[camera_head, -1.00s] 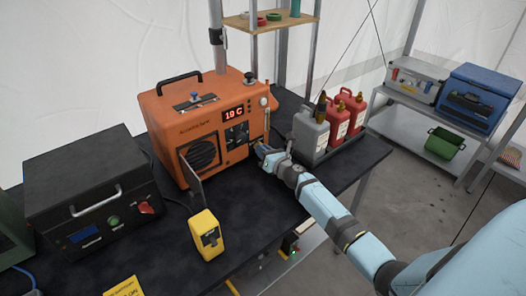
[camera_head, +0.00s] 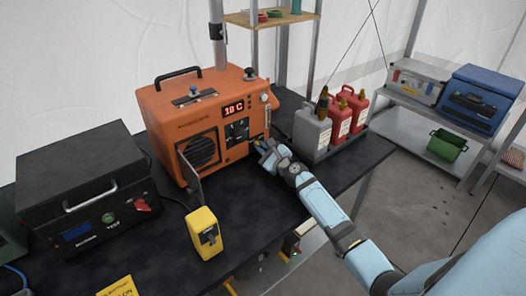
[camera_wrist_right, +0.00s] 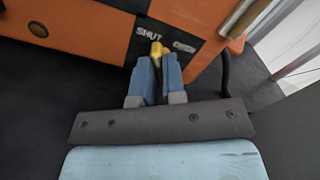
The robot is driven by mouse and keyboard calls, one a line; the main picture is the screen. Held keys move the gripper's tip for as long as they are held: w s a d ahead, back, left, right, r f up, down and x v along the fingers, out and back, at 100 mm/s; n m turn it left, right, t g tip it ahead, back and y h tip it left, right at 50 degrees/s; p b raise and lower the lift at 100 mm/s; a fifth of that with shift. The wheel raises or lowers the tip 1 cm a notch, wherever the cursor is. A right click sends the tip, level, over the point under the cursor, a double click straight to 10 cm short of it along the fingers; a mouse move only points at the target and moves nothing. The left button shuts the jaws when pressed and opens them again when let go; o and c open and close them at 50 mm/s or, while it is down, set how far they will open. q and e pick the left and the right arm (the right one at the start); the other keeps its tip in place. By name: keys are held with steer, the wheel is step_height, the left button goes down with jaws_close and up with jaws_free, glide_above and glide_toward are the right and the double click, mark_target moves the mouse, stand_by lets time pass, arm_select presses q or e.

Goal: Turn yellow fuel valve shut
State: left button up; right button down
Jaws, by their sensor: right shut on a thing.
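The orange heater (camera_head: 222,128) stands on the black table, with a lit red display that seems to read 18 C. In the right wrist view the yellow fuel valve (camera_wrist_right: 156,47) is on a dark plate at the heater's lower edge. Its tip is beside the word SHUT, and a second label to the right is blurred. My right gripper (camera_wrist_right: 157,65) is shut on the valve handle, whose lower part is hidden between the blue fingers. In the head view this gripper (camera_head: 264,147) is at the heater's lower right front corner. My left gripper is not in view.
A black box (camera_head: 85,185) with a red switch stands left. A yellow device (camera_head: 204,234) stands near the table's front edge. Grey and red canisters (camera_head: 310,130) sit in a tray right of the heater.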

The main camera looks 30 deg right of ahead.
steer(key=shift+f+n+b, duration=0.1)
steer(key=shift+n+b, duration=0.25)
steer(key=shift+n, duration=0.75)
steer(key=c, duration=1.2)
jaws_free()
steer(key=shift+s, duration=0.1)
steer(key=shift+s, duration=0.4)
steer(key=s, duration=0.7)
steer(key=s+d, duration=0.1)
steer(key=s, duration=0.3)
steer(key=shift+s, duration=0.9)
